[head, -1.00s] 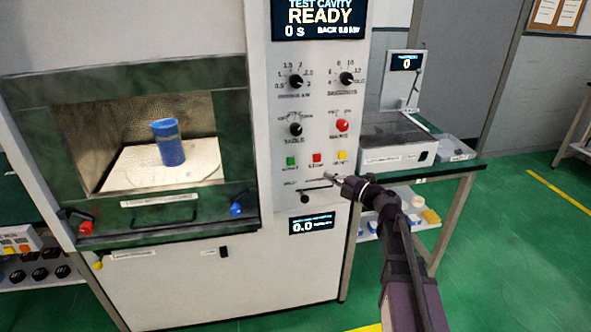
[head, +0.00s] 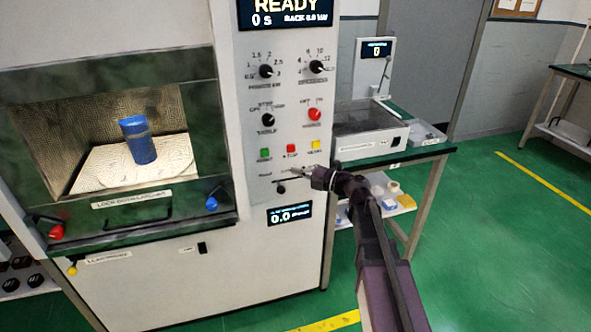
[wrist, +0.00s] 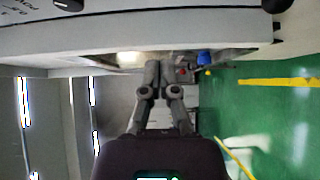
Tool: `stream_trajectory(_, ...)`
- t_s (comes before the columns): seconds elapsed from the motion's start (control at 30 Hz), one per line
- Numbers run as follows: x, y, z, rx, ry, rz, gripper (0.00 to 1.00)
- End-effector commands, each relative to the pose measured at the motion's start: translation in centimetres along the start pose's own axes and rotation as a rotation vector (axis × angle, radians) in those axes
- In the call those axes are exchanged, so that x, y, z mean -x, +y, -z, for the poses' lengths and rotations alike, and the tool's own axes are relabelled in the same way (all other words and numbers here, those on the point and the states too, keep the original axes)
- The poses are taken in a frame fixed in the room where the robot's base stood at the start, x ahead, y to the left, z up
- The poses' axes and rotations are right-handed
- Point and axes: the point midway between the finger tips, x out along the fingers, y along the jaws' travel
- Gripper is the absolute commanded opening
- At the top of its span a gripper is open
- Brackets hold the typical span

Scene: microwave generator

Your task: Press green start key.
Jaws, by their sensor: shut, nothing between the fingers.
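My gripper (head: 308,170) is in front of the panel, below and to the right of the green key, nearer the red and yellow keys. Its exact distance from the panel is hard to tell. In the wrist view my gripper's fingers (wrist: 159,72) are together with nothing between them. The keys are not discernible there.
A blue cup (head: 138,141) stands in the cavity at left. Black knobs (head: 266,71) and a round red button (head: 314,114) sit above the keys. A black knob (head: 280,188) is below them. A side table (head: 430,151) with equipment is at right.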

Motion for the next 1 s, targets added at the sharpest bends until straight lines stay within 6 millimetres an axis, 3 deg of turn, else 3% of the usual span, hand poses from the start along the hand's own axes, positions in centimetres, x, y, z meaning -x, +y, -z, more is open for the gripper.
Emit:
stream_trajectory(0.6,-8.9,0.0,-0.1,0.0,0.003,0.0,0.0)
stream_trajectory(1.0,-11.4,0.0,-2.7,0.0,0.0,0.0,0.0)
